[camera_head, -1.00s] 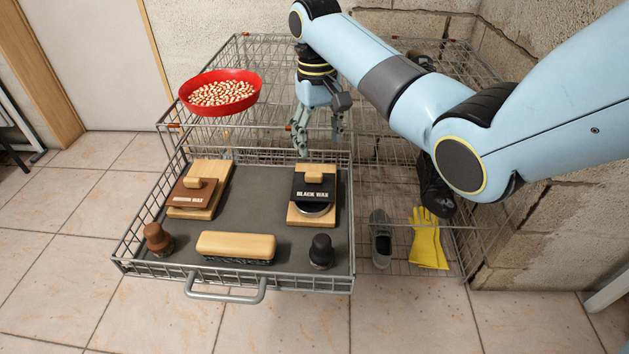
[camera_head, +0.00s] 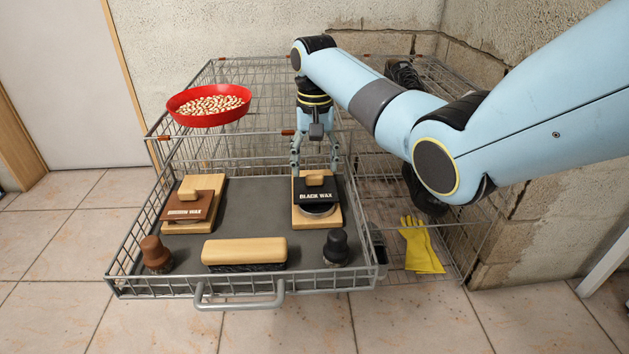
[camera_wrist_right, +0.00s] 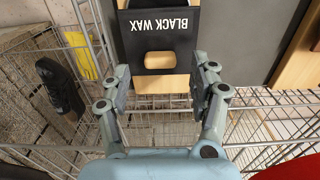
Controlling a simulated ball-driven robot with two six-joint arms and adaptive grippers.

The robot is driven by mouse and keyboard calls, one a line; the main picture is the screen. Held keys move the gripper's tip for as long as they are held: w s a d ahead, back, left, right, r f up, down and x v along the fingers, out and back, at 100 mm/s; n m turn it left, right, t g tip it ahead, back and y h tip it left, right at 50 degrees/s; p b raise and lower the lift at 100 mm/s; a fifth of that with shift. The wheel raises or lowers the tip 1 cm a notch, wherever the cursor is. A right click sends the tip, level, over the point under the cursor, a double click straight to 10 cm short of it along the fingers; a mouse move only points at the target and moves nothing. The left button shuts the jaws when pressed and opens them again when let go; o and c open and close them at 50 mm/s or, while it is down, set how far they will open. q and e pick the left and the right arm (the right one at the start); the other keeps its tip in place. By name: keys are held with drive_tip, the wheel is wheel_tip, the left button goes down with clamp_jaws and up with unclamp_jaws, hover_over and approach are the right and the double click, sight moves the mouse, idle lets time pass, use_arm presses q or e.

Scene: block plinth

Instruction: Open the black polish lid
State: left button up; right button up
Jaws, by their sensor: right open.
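The black polish lid (camera_head: 318,194), lettered BLACK WAX, is a square black plate with a wooden knob (camera_head: 315,179). It lies over a round dark tin (camera_head: 318,210) on a wooden block (camera_head: 331,217), at the right of the wire drawer. My right gripper (camera_head: 315,166) is open just behind the lid, pointing down, one finger to each side of the knob. In the right wrist view the lid (camera_wrist_right: 158,24) and knob (camera_wrist_right: 160,58) lie ahead, between the open fingers (camera_wrist_right: 160,75). I cannot tell whether the fingers touch anything. My left gripper is not in view.
The brown wax lid (camera_head: 188,206) is at the drawer's left. A brush (camera_head: 244,251), brown dauber (camera_head: 155,252) and black dauber (camera_head: 336,246) stand along the front. A red bowl (camera_head: 209,105) sits behind; yellow gloves (camera_head: 420,246) lie right. The tray's middle (camera_head: 258,200) is clear.

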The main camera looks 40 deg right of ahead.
sight(315, 175)
wheel_tip(315, 175, down, 3)
drive_tip(key=shift+r+b, duration=0.15)
drive_tip(key=shift+b, duration=0.2)
drive_tip(key=shift+f, duration=0.25)
drive_tip(key=shift+c, duration=1.5)
clamp_jaws()
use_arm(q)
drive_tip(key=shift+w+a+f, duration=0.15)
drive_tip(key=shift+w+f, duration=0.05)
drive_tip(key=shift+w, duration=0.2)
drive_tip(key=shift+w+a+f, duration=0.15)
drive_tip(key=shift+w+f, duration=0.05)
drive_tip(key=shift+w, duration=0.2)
